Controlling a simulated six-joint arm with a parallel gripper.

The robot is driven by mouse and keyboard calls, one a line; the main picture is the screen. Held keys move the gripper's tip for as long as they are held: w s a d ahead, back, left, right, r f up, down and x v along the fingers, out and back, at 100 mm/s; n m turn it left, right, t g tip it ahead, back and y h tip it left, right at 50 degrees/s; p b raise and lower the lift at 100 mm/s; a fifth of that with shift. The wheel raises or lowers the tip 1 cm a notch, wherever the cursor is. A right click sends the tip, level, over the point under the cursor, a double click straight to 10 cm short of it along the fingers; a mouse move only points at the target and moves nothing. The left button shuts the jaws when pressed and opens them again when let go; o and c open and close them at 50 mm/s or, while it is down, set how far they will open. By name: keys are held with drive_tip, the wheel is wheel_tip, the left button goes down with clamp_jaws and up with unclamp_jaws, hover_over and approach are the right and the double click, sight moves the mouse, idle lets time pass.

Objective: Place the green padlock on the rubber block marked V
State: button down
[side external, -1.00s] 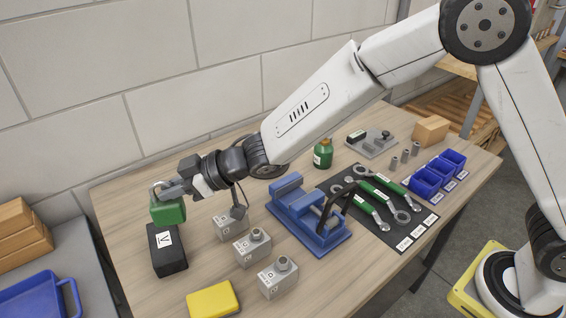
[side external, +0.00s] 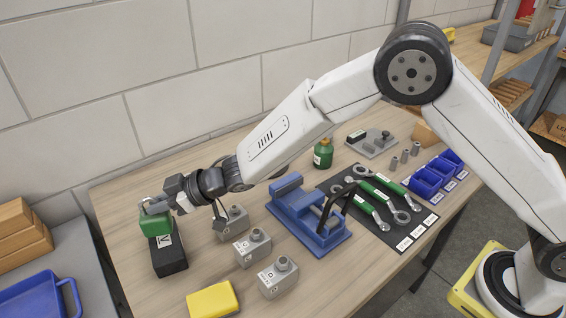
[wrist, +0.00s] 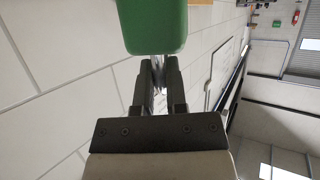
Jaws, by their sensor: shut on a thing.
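The green padlock (side external: 155,223) hangs from my gripper (side external: 157,205), which is shut on its metal shackle. In the wrist view the green body (wrist: 153,28) shows just beyond the fingers of my gripper (wrist: 158,72). The black rubber block (side external: 170,257) with a white label marked V stands at the left of the bench. In the side view the padlock overlaps the block's upper left part. I cannot tell whether the padlock touches the block or is above it.
Several grey blocks with knobs (side external: 253,248) stand to the right of the black block. A yellow block (side external: 212,299) lies at the front edge. A blue vise (side external: 308,222) and a dark mat with wrenches (side external: 388,235) are further right. The bench's left edge is close to the padlock.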

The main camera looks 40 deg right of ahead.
sight(168, 213)
drive_tip(key=shift+w+f, duration=0.1)
drive_tip(key=shift+f, duration=1.4)
drive_tip(key=shift+f, duration=0.15)
drive_tip(key=c, duration=0.7)
unclamp_jaws()
drive_tip(key=shift+f, duration=0.1)
drive_tip(key=shift+o, duration=0.2)
drive_tip(key=shift+s+d+r, duration=0.35)
drive_tip(key=shift+d+r, duration=0.1)
drive_tip(key=v, duration=1)
drive_tip(key=shift+s+d, duration=0.2)
drive_tip(key=shift+d, duration=0.1)
drive_tip(key=shift+r, duration=0.1)
